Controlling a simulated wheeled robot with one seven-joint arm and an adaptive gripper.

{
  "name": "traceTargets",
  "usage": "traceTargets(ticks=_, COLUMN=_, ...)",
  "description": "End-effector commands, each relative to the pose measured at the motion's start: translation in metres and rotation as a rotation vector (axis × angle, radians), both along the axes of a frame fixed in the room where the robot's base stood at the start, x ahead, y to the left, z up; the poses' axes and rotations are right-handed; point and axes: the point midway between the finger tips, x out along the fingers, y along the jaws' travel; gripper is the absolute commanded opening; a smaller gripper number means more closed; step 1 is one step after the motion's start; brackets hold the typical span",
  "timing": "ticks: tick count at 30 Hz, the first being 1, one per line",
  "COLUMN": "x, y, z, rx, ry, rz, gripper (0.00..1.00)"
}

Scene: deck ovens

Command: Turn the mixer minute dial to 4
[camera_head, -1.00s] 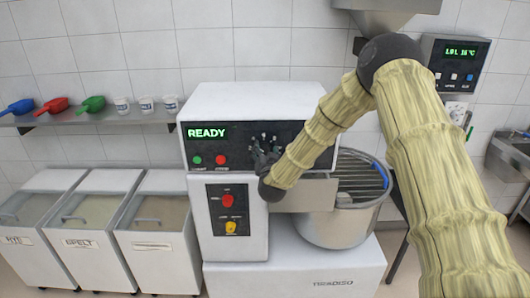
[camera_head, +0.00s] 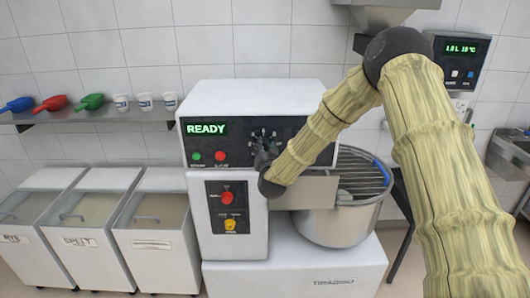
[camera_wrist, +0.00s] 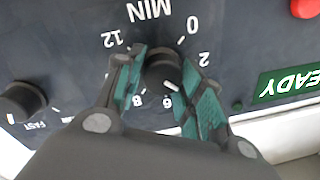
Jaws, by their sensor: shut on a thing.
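The mixer minute dial (camera_wrist: 162,68) is a dark round knob below the word MIN in the wrist view, where the panel appears upside down. Numbers 0, 2, 6, 8 and 12 show around it; the 4 and the 10 are hidden by my fingers. Its white pointer line aims to the lower right, between the 6 and the covered spot of the 4. My gripper (camera_wrist: 166,82) is shut on the dial, with one teal pad on each side. In the head view my gripper (camera_head: 264,150) is at the mixer's black panel (camera_head: 222,140) and covers most of the dial.
A green READY display (camera_head: 206,129) is on the panel, with green and red buttons below it. A second knob (camera_wrist: 22,102) marked FAST is beside the dial. Flour bins (camera_head: 150,240) stand at left.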

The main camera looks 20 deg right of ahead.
Motion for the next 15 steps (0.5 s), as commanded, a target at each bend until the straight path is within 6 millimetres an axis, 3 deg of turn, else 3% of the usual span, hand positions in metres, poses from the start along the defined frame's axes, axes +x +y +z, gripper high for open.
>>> traceTargets(ticks=7, x=0.0015, y=-0.0008, z=0.0037, rx=0.001, ry=-0.006, rz=-0.002, gripper=0.14)
traceTargets(ticks=8, x=0.0015, y=-0.0008, z=0.0038, rx=0.001, ry=-0.006, rz=-0.002, gripper=0.40)
traceTargets(ticks=9, x=0.0015, y=-0.0008, z=0.0039, rx=0.001, ry=-0.006, rz=-0.002, gripper=0.47)
traceTargets(ticks=11, x=0.0015, y=-0.0008, z=0.0037, rx=0.001, ry=-0.006, rz=-0.002, gripper=0.58)
traceTargets(ticks=15, x=0.0010, y=-0.0007, z=0.0027, rx=0.001, ry=-0.004, rz=-0.001, gripper=0.58)
